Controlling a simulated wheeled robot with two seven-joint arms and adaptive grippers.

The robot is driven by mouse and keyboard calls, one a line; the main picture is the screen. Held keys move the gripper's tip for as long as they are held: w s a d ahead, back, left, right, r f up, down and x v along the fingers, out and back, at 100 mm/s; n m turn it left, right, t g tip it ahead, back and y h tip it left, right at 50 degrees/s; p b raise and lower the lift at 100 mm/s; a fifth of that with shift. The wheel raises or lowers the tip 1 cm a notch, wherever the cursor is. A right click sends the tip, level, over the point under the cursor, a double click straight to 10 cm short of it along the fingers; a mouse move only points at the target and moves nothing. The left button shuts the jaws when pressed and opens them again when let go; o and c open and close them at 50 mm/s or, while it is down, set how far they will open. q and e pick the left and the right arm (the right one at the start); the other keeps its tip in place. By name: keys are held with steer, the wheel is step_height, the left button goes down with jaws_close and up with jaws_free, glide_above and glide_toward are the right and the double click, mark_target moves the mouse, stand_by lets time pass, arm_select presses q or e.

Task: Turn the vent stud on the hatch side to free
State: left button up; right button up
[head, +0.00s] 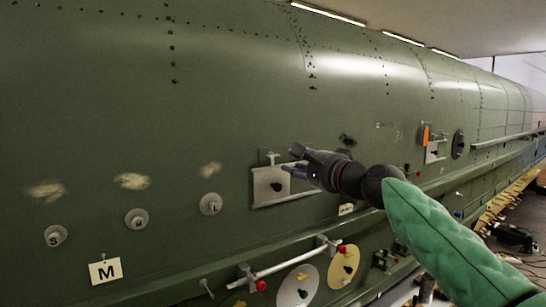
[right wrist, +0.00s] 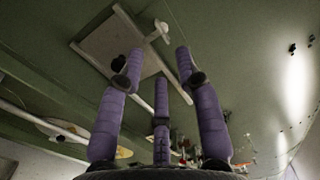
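A grey square hatch panel (head: 270,184) with a dark centre knob is on the green fuselage side. A small pale T-shaped stud (head: 271,157) stands at its top edge; I cannot tell if it is the vent stud. The panel (right wrist: 105,42) and a pale stud (right wrist: 160,32) show beyond the fingers in the right wrist view. My right gripper (head: 294,161) is in front of the panel's right part. Its purple fingers (right wrist: 160,78) are spread apart with nothing between them, and the stud appears apart from them. My left gripper is not in view.
Round studs marked S (head: 55,236), another (head: 136,219) and F (head: 210,204) line the left, above an M card (head: 104,270). A rail with red ends (head: 290,262) and round plates lie below. An orange-tagged panel (head: 434,148) is farther right.

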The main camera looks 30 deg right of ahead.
mark_target(273, 161)
steer(key=w, duration=0.3)
steer(key=w+p, duration=0.1)
steer(key=w, duration=0.5)
steer(key=shift+a+p, duration=0.35)
steer(key=shift+p, duration=0.05)
steer(key=shift+f, duration=0.1)
jaws_close()
